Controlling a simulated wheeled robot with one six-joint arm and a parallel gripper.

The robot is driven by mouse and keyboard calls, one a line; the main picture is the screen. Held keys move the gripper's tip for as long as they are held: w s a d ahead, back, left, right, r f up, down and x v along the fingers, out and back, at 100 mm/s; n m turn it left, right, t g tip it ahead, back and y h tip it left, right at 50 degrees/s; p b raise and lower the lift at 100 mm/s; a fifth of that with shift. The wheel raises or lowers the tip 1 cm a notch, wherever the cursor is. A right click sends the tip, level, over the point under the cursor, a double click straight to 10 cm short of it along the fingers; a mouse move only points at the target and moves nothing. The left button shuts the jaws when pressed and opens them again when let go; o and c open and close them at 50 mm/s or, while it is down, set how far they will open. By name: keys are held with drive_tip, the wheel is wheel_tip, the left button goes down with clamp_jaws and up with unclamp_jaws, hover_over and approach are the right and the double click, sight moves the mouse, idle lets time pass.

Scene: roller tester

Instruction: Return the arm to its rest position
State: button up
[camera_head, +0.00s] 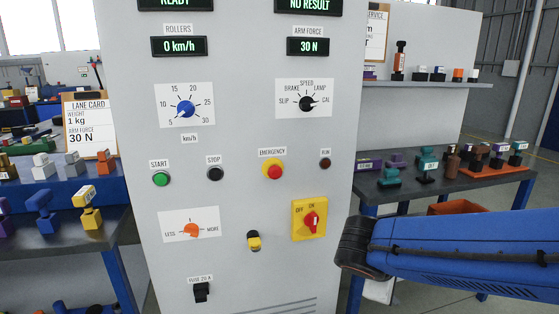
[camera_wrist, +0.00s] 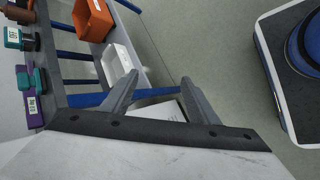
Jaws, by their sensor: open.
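My blue arm (camera_head: 460,255) reaches in from the right edge in the head view, in front of the right-hand table. My gripper is not visible in that view. In the wrist view my gripper (camera_wrist: 160,97) shows two grey fingers spread apart with nothing between them but floor and a pale box edge behind. The grey control cabinet (camera_head: 235,120) stands ahead, left of my arm. Its displays read 0 km/h and 30 N. The arm's end appears clear of the panel.
A table (camera_head: 470,181) with several small coloured items stands at the right. An orange bin (camera_wrist: 93,18) and a white bin (camera_wrist: 118,60) are near my gripper in the wrist view. A blue table (camera_head: 60,240) with blocks stands at the left. Open grey floor shows in the wrist view.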

drive_tip(key=s+d+r+m+y, duration=0.1)
drive_tip(key=s+m+y, duration=0.5)
drive_tip(key=s+m, duration=0.5)
drive_tip(key=shift+s+d+y, duration=0.3)
drive_tip(key=shift+s, duration=0.2)
drive_tip(key=shift+r, duration=0.1)
idle(1.0)
